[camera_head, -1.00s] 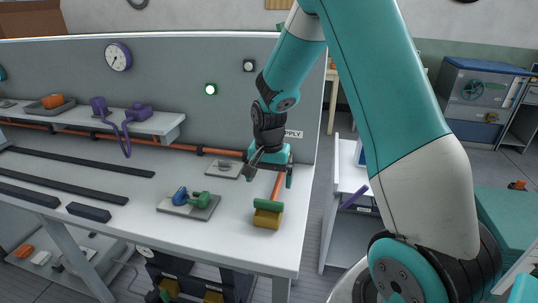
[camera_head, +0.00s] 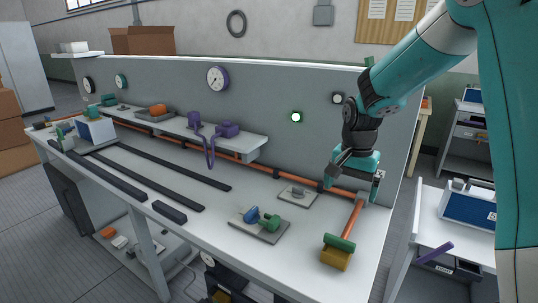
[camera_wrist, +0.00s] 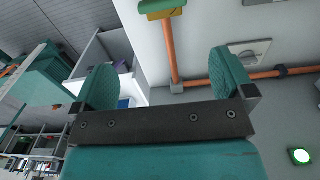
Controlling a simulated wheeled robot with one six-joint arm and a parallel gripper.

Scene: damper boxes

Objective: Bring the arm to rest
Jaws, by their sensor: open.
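My gripper (camera_head: 354,183) hangs from my teal and white arm above the right end of the workbench (camera_head: 310,275), close to the back panel. In the wrist view its two teal fingers (camera_wrist: 165,78) stand wide apart with nothing between them. An orange pipe (camera_head: 352,218) runs down the bench below the gripper to a green and yellow block (camera_head: 337,252) near the front edge. The pipe also shows beyond the fingers in the wrist view (camera_wrist: 168,52).
A grey plate with a blue and a green part (camera_head: 259,224) lies left of the gripper. A shelf (camera_head: 240,144) with purple parts is on the panel (camera_head: 270,95). A white side table (camera_head: 425,217) stands right of the bench.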

